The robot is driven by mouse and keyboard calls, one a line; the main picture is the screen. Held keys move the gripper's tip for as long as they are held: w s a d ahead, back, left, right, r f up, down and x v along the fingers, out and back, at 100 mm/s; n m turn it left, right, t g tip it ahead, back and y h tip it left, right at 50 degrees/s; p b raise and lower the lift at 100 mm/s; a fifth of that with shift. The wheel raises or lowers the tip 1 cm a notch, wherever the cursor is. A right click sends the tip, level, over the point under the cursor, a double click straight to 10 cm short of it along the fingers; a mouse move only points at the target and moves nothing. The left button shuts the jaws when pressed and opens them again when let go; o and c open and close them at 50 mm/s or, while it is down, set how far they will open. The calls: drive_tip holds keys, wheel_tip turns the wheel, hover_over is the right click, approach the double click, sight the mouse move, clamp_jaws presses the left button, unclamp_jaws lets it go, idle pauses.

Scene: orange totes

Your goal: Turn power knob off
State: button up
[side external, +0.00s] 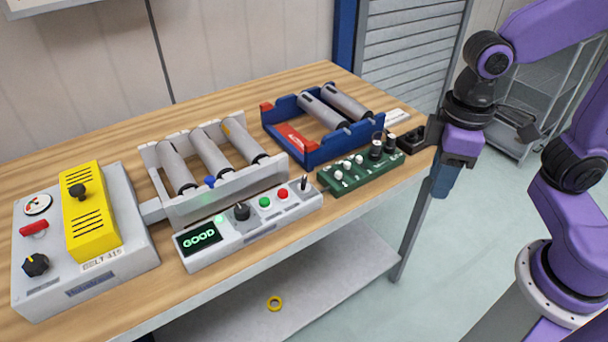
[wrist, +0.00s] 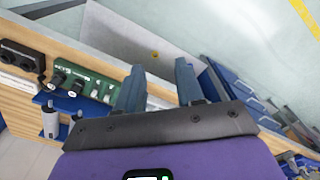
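Several black knobs show in the side view, and I cannot read which one is the power knob. One round black knob (side external: 36,265) with a pointer is at the front left of a grey box (side external: 130,262). A black knob (side external: 78,191) also sits on the yellow cover (side external: 92,235). My gripper (side external: 443,186) hangs off the table's right end, far from these knobs. In the wrist view my gripper (wrist: 158,80) is open with nothing between the fingers.
A green panel (side external: 350,176) with small knobs and a black block (side external: 424,132) lie nearest my gripper. A yellow ring (side external: 274,303) lies on the lower shelf.

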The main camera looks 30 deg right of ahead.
drive_tip(key=w+a+r+m, duration=0.1)
drive_tip(key=w+a+m, duration=0.3)
drive_tip(key=w, duration=0.3)
drive_tip(key=w+a+r+m, duration=0.1)
drive_tip(key=w+a+m, duration=0.2)
drive_tip(key=w+m, duration=0.3)
drive_tip(key=m, duration=0.7)
hover_over(304, 179)
wheel_tip(304, 179, down, 17)
drive_tip(key=shift+r, duration=0.1)
clamp_jaws()
